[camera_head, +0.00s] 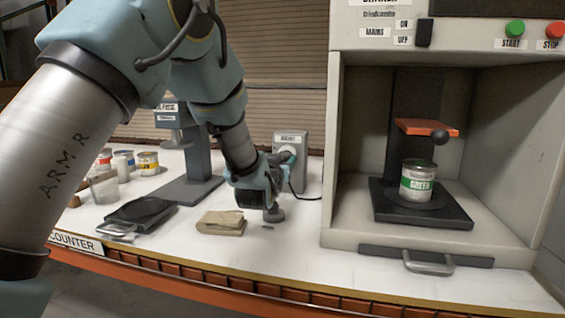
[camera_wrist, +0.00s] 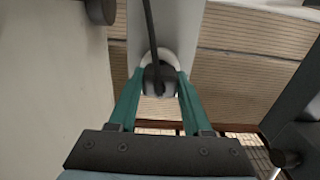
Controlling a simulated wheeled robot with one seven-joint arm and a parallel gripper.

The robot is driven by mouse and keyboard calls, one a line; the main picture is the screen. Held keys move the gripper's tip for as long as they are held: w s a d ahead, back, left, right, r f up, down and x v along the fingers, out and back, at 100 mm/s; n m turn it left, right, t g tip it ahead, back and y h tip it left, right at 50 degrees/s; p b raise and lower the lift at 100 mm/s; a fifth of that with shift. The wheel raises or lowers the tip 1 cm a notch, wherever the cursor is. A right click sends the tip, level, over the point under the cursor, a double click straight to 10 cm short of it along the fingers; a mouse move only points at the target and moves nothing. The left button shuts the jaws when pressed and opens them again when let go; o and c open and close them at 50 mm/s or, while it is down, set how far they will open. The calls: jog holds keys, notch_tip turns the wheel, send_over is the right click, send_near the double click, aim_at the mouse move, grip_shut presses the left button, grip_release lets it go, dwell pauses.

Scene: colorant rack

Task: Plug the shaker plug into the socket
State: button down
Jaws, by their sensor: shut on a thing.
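The dark plug (camera_wrist: 160,82) is held between the two teal fingers of my gripper (camera_wrist: 158,76) in the wrist view. A black cable (camera_wrist: 150,28) runs up from it. Just behind the plug is the pale round socket (camera_wrist: 172,58) on a grey box. The plug overlaps the socket in this view, and I cannot tell how deep it sits. In the head view my gripper (camera_head: 284,160) is at the front of the upright grey socket box (camera_head: 304,165). There the plug is mostly hidden by my gripper.
The shaker cabinet (camera_head: 337,150) stands right of the socket box, with a green-labelled can (camera_head: 417,183) inside. Several paint cans stand farther left.

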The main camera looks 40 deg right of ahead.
jog(key=shift+w+d, duration=0.1)
jog(key=shift+d, duration=0.1)
jog(key=shift+c, duration=1.3)
grip_release()
jog(key=shift+a, duration=0.15)
jog(key=b+v, duration=0.3)
jog(key=v, duration=0.7)
jog(key=shift+s+a, duration=0.2)
jog(key=shift+a, duration=0.05)
